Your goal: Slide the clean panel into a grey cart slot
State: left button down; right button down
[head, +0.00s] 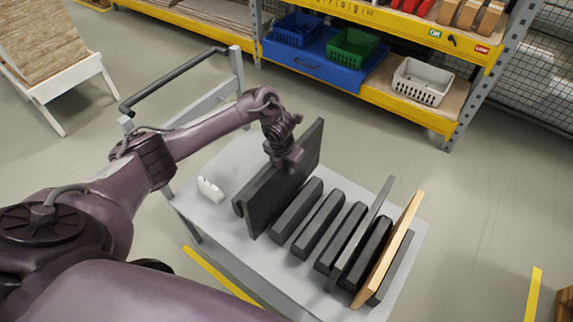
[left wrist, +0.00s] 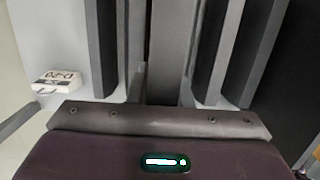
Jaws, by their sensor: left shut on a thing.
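The dark grey panel (head: 307,160) stands upright at the left end of the row of dark bars on the grey cart (head: 232,165). My left gripper (head: 285,160) is shut on its upper edge. In the left wrist view the panel (left wrist: 170,45) runs between the two fingers of my left gripper (left wrist: 163,88), with dark bars on both sides. The panel is lined up with a gap between bars. Whether its lower edge rests on the cart top is hidden. My right gripper is not in view.
Several dark bars (head: 318,220) form slots to the right. A thin grey panel (head: 372,222) and a wooden panel (head: 398,235) stand upright at the right end. A small white block (head: 210,190) lies on the cart's left. A shelf with bins (head: 352,48) stands behind.

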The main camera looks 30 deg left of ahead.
pick_arm(q)
jog(key=shift+w+f, duration=0.15)
jog(key=c, duration=1.3)
grip_release()
jog(key=shift+o, duration=0.3)
jog(key=shift+s+f, duration=0.2)
jog(key=shift+s, duration=0.05)
jog(key=r, duration=0.5)
jog(key=s+r+b, duration=0.1)
jog(key=r, duration=0.2)
jog(key=shift+a, duration=0.1)
jog(key=shift+s, duration=0.1)
